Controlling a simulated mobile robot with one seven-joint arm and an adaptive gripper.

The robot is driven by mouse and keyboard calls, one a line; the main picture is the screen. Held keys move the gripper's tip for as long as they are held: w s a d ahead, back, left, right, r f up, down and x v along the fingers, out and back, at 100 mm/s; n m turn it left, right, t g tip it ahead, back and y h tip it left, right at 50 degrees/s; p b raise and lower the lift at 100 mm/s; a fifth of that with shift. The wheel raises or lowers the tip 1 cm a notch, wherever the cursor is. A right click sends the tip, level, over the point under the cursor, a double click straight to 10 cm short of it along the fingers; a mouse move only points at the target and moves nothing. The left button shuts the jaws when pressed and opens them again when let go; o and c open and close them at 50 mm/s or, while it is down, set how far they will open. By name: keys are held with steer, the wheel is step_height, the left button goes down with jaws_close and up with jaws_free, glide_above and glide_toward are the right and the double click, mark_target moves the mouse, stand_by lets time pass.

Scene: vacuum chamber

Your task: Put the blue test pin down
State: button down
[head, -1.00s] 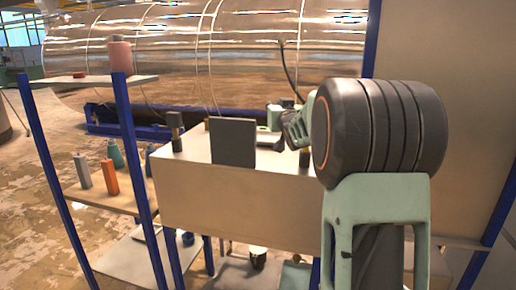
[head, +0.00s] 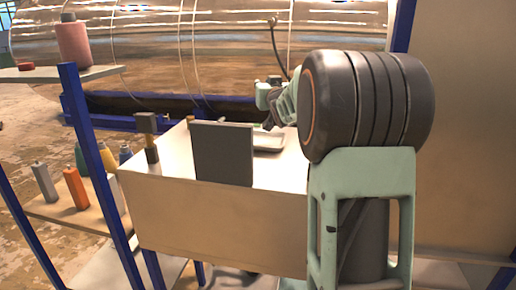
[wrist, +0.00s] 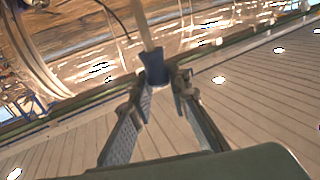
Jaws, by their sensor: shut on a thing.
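The blue test pin (wrist: 155,68) shows in the wrist view, with a blue collar and a pale shaft running up from it. My gripper (wrist: 162,82) is shut on the blue part, one finger on each side. The pin looks held clear of any surface in the wrist view. In the head view my arm's big dark joint stands in front, and I cannot make out the pin or the fingers there. Part of my wrist shows over the far side of the pale work table (head: 210,222).
A shelf rack (head: 90,150) at left holds several bottles, including an orange one (head: 75,188) and a pink one (head: 74,44). A large shiny cylinder (head: 200,60) lies behind.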

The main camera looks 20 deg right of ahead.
steer(key=shift+s+a+f+p, duration=0.25)
steer(key=shift+s+a+f, duration=0.3)
steer(key=shift+s+f, duration=1.65)
steer(key=shift+s+a+f+p, duration=0.3)
steer(key=shift+s+a+f, duration=0.25)
steer(key=shift+s+f, duration=1.65)
steer(key=shift+s+a+f+p, duration=0.25)
steer(key=shift+s+a+f, duration=0.3)
steer(key=shift+s+f, duration=1.65)
steer(key=shift+s+r, duration=0.2)
steer(key=shift+r, duration=0.05)
steer(key=shift+f, duration=0.15)
steer(key=c, duration=1.8)
jaws_free()
